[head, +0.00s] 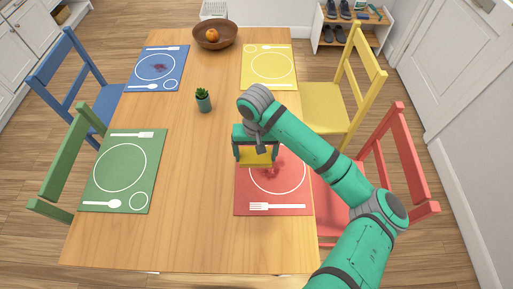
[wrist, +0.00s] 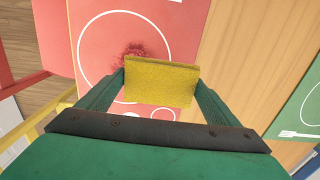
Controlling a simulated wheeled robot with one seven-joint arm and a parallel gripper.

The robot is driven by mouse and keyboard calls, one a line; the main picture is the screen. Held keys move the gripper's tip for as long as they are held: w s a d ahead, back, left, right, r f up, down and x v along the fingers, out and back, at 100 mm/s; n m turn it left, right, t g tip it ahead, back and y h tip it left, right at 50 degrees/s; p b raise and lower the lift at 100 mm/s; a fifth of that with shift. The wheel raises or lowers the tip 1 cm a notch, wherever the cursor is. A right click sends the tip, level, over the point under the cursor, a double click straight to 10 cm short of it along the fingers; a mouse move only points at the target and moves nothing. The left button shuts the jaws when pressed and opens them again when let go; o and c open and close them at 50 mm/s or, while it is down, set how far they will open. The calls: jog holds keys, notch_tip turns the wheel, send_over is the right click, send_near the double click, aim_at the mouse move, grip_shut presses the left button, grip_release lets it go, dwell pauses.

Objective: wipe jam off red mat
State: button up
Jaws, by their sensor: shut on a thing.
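My gripper (head: 256,150) is shut on a yellow sponge (head: 259,156), over the upper left part of the red mat (head: 243,199). The sponge (wrist: 160,83) spans between both fingers in the wrist view. A dark red jam smear (head: 269,171) lies on the red mat, inside the left part of its white plate outline. In the wrist view the jam (wrist: 132,52) shows just beyond the sponge, partly hidden by it. I cannot tell whether the sponge touches the mat (wrist: 192,18).
A blue mat (head: 139,80) with another dark red smear (head: 159,68), a yellow mat (head: 249,58) and a green mat (head: 97,190) lie on the wooden table (head: 190,230). A potted plant (head: 203,102) and fruit bowl (head: 213,40) stand there. Chairs flank both sides. The table's middle front is clear.

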aim_at(257, 170)
jog(key=shift+w+f, duration=0.1)
jog(key=shift+f, duration=0.2)
jog(key=shift+d+f, duration=0.1)
jog(key=shift+f, duration=0.3)
jog(key=shift+s+d+f, duration=0.15)
jog(key=shift+s+f, duration=0.05)
jog(key=shift+f, duration=0.4)
jog(key=shift+s+d+f, duration=0.1)
jog(key=shift+s+f, duration=0.1)
jog(key=shift+f, duration=0.35)
jog(key=shift+a+f, duration=0.1)
jog(key=shift+f, duration=0.9)
jog(key=shift+w, duration=0.1)
jog(key=shift+f, duration=1)
